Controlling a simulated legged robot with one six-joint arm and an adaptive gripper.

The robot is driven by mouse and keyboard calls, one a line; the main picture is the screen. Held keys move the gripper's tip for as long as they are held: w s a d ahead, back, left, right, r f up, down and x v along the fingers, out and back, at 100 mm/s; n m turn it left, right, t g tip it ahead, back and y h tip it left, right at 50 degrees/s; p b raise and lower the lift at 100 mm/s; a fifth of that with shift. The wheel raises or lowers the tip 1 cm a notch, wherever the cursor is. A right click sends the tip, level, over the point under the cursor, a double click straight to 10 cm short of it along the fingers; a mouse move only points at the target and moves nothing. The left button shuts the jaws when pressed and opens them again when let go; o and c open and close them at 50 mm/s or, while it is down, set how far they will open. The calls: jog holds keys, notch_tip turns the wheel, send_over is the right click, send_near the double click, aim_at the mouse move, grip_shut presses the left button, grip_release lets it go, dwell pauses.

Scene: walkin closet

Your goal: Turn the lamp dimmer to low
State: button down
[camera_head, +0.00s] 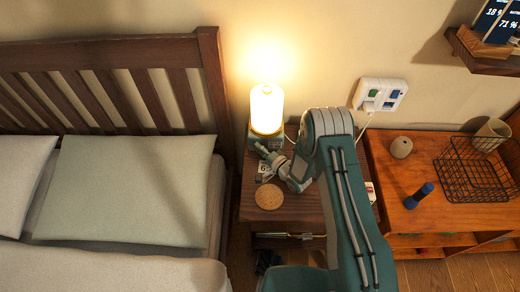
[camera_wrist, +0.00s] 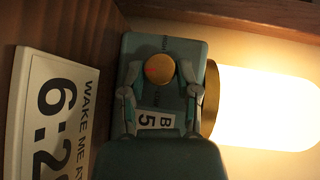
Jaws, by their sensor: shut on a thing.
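The lamp (camera_head: 267,106) stands lit on the bedside table against the wall, its white cylinder shade glowing brightly. In the wrist view its shade (camera_wrist: 270,107) is at the right, joined by a brass collar to a teal base (camera_wrist: 185,50). A round brass dimmer knob (camera_wrist: 160,69) with a small red mark on its left side sits on the base. My gripper (camera_wrist: 160,75) has one finger at each side of the knob and is shut on it. In the head view my gripper (camera_head: 264,150) is at the lamp's base, where my arm partly covers it.
A card reading "WAKE ME" (camera_wrist: 55,115) stands close beside the base. A cork coaster (camera_head: 269,197) lies on the bedside table (camera_head: 300,214). The bed (camera_head: 130,190) is at left. An orange-brown cabinet (camera_head: 400,185) with a wire basket (camera_head: 468,168) is at right.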

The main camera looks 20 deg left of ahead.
jog(key=n+h, duration=0.2)
jog(key=h, duration=0.1)
jog(key=shift+s+a+r+n+g, duration=0.1)
jog(key=shift+n+g, duration=0.2)
jog(key=shift+g, duration=0.1)
jog(key=n+h, duration=0.1)
jog(key=h, duration=0.2)
jog(key=shift+a+r+n, duration=0.1)
jog(key=shift+n, duration=0.3)
jog(key=n+h, duration=0.1)
jog(key=h, duration=0.2)
jog(key=shift+s+a+n, duration=0.1)
jog(key=shift+a+n, duration=0.05)
jog(key=shift+n, duration=0.15)
jog(key=shift+a+n+t+h, duration=0.1)
jog(key=shift+n+t+h, duration=0.2)
jog(key=shift+n+h, duration=0.75)
jog(key=shift+m+h, duration=0.25)
jog(key=shift+h, duration=0.2)
jog(key=c, duration=0.6)
grip_release()
jog(key=shift+a, duration=0.15)
jog(key=shift+r, duration=0.15)
